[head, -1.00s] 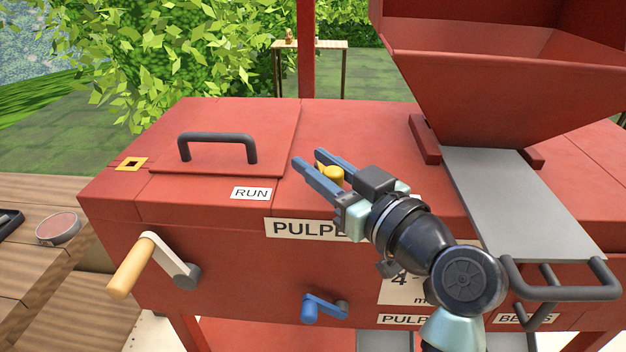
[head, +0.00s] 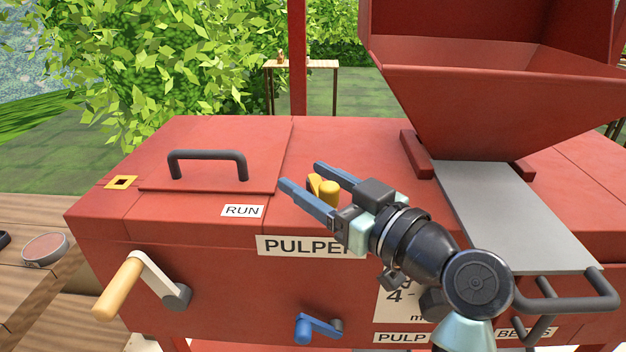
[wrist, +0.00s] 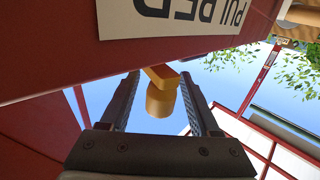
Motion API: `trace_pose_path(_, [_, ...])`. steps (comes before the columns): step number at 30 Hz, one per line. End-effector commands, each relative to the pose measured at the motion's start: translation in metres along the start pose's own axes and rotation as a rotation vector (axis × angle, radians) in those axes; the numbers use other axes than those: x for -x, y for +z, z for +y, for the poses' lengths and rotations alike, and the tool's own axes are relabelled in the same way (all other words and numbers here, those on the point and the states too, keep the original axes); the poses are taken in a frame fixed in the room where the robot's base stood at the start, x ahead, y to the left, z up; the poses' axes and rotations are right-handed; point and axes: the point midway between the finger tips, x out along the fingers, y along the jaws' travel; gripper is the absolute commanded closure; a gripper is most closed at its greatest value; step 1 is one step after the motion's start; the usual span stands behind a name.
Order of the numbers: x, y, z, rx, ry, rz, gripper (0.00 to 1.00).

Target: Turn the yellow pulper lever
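The yellow pulper lever (head: 329,194) stands on top of the red pulper (head: 340,142), right of the RUN label. My gripper (head: 300,176) is open, with one blue finger on each side of the lever in the head view. In the wrist view, the lever (wrist: 161,94) also shows between the two fingers, with a gap on either side. I cannot tell whether a finger touches it. The lever's base is partly hidden by my gripper.
A lid with a black handle (head: 207,158) lies left of my gripper. A red hopper (head: 490,95) rises at the right above a grey slide plate (head: 510,215). A cream-handled crank (head: 120,288) and a blue lever (head: 305,327) are on the front face.

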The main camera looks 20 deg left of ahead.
Motion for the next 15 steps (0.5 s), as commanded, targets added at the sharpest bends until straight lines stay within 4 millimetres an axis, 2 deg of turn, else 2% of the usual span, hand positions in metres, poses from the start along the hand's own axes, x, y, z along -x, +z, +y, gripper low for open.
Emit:
trace_pose_path(8, [0.007, 0.000, 0.000, 0.000, 0.002, 0.001, 0.37])
trace_pose_path(11, [0.022, -0.001, 0.001, -0.001, 0.004, 0.002, 0.37])
trace_pose_path(15, [0.052, -0.001, 0.001, 0.000, 0.006, 0.001, 0.37])
